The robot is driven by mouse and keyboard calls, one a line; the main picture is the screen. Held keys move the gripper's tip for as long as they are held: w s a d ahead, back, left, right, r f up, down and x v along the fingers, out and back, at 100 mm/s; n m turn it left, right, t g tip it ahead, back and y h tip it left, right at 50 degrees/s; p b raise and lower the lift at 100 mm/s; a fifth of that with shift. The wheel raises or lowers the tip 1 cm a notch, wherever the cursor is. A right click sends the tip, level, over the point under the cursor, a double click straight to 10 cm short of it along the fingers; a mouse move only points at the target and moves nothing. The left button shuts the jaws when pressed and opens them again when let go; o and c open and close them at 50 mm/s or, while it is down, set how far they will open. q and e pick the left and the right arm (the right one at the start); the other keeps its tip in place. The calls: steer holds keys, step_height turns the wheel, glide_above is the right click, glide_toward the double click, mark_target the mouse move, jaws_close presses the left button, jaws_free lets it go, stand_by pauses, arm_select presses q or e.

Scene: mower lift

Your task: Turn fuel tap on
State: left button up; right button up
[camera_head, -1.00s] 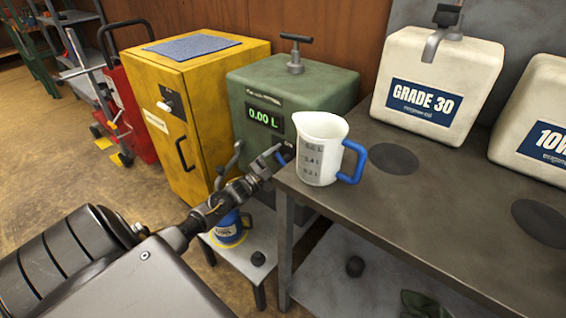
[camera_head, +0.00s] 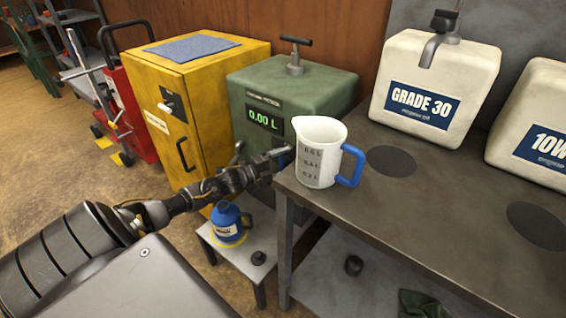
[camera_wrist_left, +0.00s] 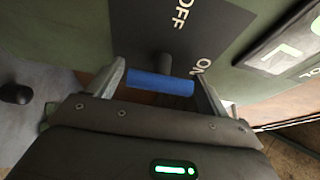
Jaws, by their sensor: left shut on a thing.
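The fuel tap is a blue bar handle (camera_wrist_left: 160,84) on a dark stem, set on a dark plate (camera_wrist_left: 215,28) marked OFF and ON in the left wrist view. The plate is on the green fuel dispenser (camera_head: 300,88), whose display reads 0.00 L. My left gripper (camera_wrist_left: 160,92) is shut on the blue handle, with one finger at each end of the bar. The bar lies nearly level across the wrist picture. In the head view my left gripper (camera_head: 279,158) is at the dispenser's front, beside the bench corner, and the tap is mostly hidden there. My right gripper is out of view.
A white measuring jug (camera_head: 318,155) with a blue handle stands on the grey bench (camera_head: 430,215), close to my left gripper. A blue can (camera_head: 227,222) stands on a low stand below my forearm. A yellow cabinet (camera_head: 215,125) is left of the dispenser.

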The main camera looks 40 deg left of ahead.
arm_select(q)
steer(key=shift+m, duration=0.3)
stand_by(0.4)
